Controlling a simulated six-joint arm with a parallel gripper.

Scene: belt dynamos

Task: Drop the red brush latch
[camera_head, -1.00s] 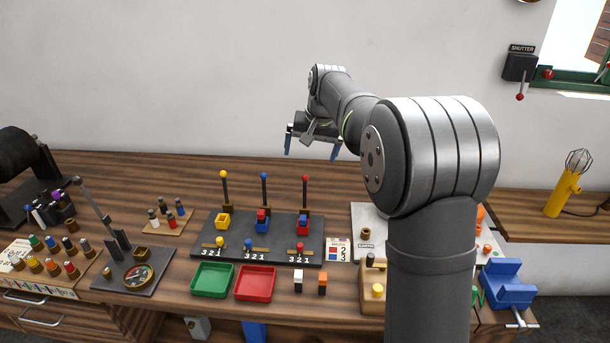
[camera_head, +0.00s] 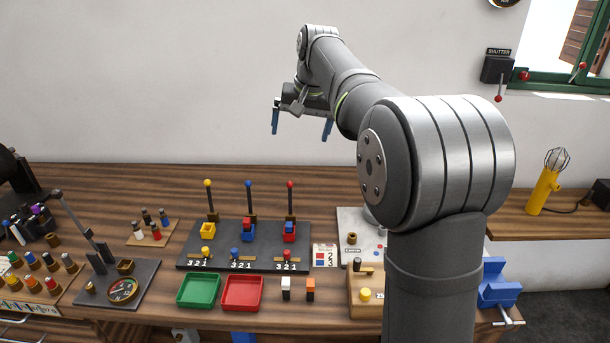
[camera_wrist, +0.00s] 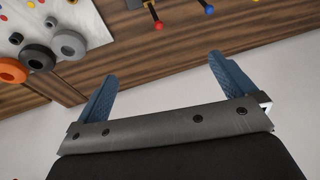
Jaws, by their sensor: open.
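The red brush latch is an upright dark post with a red ball (camera_head: 290,185) on top, the rightmost of three on the dark board (camera_head: 185,262). Below it is a red holder (camera_head: 289,237) with a blue piece on it. The red ball also shows at the top of the wrist view (camera_wrist: 159,25). My gripper (camera_head: 300,128) is open and empty, raised in front of the wall, well above the red ball and apart from it. Its blue fingers (camera_wrist: 165,80) are spread wide in the wrist view.
The blue-ball latch (camera_head: 249,184) and yellow-ball latch (camera_head: 208,184) stand to the left. A green tray (camera_head: 198,305) and a red tray (camera_head: 242,307) lie in front of the board. A white plate (camera_head: 347,222) with parts lies to the right, partly behind my arm.

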